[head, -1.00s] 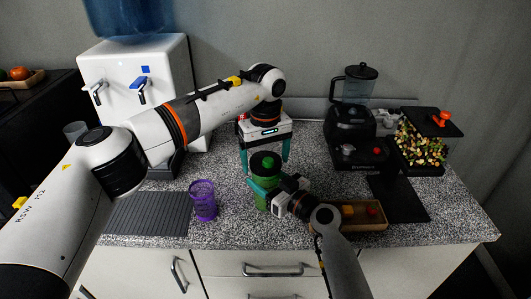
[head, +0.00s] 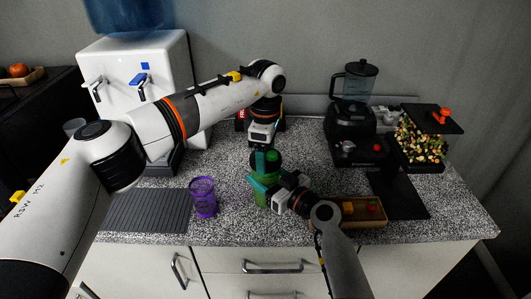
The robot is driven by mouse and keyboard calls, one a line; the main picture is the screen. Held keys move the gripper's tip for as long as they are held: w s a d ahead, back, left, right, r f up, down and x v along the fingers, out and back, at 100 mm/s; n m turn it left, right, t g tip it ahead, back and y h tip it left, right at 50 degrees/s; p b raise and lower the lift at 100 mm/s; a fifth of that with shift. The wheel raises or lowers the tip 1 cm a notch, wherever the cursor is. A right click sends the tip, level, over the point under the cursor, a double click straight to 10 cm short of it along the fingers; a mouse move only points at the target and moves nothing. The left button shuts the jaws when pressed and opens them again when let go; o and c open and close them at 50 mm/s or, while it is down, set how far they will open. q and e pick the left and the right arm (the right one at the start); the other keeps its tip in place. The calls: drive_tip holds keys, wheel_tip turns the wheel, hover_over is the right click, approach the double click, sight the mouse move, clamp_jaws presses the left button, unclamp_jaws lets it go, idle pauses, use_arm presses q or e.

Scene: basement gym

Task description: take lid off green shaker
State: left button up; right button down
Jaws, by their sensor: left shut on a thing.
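The green shaker (head: 261,199) stands upright on the speckled counter, with its dark lid (head: 256,155) on top and a green part in the lid's middle. My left gripper (head: 267,160) comes down from above and is shut on the lid, its teal fingers around the green part. My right gripper (head: 265,183) reaches in from the front right, with a teal finger against the shaker's body just below the lid. Its far finger is mostly hidden, so its grip is unclear.
A purple cup (head: 203,198) stands left of the shaker, by a grey ribbed mat (head: 147,212). A wooden tray (head: 372,220) lies to the right. A black blender (head: 352,125), a dark mat (head: 398,195) and a container of chopped food (head: 421,146) are farther right. A white water dispenser (head: 130,65) stands back left.

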use_arm(q)
drive_tip(key=n, duration=1.8)
drive_tip(key=shift+n, duration=0.3)
drive_tip(key=n, duration=0.6)
drive_tip(key=shift+r+n, duration=0.1)
drive_tip(key=shift+n, duration=0.2)
drive_tip(key=shift+r, duration=0.2)
drive_tip(key=shift+r, duration=0.9)
drive_tip(key=shift+r, duration=0.1)
